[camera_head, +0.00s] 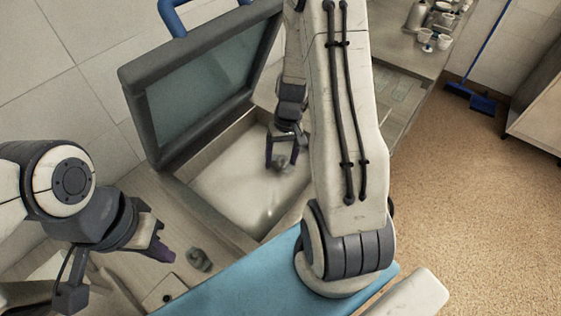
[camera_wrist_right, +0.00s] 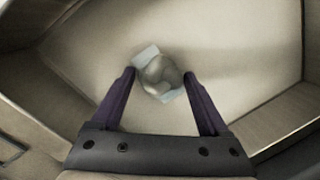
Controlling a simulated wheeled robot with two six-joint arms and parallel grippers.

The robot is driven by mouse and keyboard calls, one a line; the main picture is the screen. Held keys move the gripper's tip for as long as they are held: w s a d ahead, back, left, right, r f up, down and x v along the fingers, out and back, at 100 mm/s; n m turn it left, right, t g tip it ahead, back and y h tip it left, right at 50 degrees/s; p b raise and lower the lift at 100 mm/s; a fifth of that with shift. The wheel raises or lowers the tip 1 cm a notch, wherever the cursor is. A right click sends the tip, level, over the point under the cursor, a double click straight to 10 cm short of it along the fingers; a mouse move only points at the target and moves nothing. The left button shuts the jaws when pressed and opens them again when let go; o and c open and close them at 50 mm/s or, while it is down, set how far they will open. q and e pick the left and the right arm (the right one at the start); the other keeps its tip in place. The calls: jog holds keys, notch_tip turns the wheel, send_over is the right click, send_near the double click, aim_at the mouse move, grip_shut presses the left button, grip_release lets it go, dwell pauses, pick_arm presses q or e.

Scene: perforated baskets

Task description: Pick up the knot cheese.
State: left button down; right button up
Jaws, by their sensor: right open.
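A pale grey, knot-shaped lump, which looks like the knot cheese (camera_wrist_right: 160,73), lies on a small light-blue piece on the floor of an open box (camera_wrist_right: 225,50). In the head view the lump shows small and dark (camera_head: 281,162) inside the box (camera_head: 232,190). My right gripper (camera_head: 282,167) reaches down into the box, open. In the right wrist view its purple fingers (camera_wrist_right: 159,78) stand on either side of the lump; contact cannot be told. My left gripper (camera_head: 158,240) is at the lower left, outside the box; its opening is unclear.
The box's hinged lid (camera_head: 210,90) stands open at the back left. A small grey-green object (camera_head: 199,259) lies near my left gripper. A blue surface (camera_head: 230,288) is in front. Cups (camera_head: 432,40) stand on the counter at the upper right. Box walls surround my right gripper.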

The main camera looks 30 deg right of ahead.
jog(key=c, duration=1.1)
jog(key=shift+r, duration=0.15)
